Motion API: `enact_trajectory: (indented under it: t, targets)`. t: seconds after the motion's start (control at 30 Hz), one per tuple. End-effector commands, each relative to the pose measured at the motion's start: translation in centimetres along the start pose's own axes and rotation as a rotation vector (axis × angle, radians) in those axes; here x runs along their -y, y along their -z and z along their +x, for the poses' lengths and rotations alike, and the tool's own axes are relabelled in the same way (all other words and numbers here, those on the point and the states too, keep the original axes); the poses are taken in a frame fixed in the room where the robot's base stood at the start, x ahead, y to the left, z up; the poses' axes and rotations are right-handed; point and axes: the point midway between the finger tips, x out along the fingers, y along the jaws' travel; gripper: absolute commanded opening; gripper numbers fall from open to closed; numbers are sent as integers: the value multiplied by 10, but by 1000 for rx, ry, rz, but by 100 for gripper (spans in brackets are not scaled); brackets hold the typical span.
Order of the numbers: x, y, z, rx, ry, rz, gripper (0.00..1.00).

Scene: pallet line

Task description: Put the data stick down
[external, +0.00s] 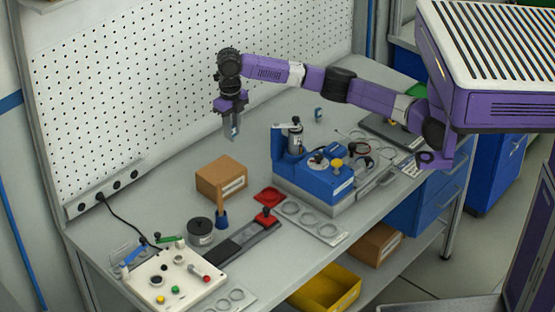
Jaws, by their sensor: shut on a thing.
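My gripper (233,132) points straight down above the back part of the workbench (185,178), in front of the white pegboard. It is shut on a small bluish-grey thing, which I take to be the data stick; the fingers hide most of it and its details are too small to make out. The gripper hangs clear of the bench top, behind the cardboard box and left of the blue machine.
A cardboard box (221,179) stands below my gripper. A blue machine (325,180) stands to the right, and a small blue-white item (318,114) behind it. Bare bench lies left of the box.

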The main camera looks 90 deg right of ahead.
Motion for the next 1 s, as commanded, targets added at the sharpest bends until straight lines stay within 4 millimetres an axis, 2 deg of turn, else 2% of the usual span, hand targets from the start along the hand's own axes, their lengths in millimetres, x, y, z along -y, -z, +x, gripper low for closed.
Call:
enact_trajectory:
  t: [0.1,0.3,0.57,0.8,1.0]
  targets:
    - [0,1,29,-3,0,0,0]
    - [0,1,63,-1,0,-1,0]
    - [0,0,80,-1,1,0,0]
    - [0,1,111,-2,0,0,0]
    - [0,0,114,0,-1,0,0]
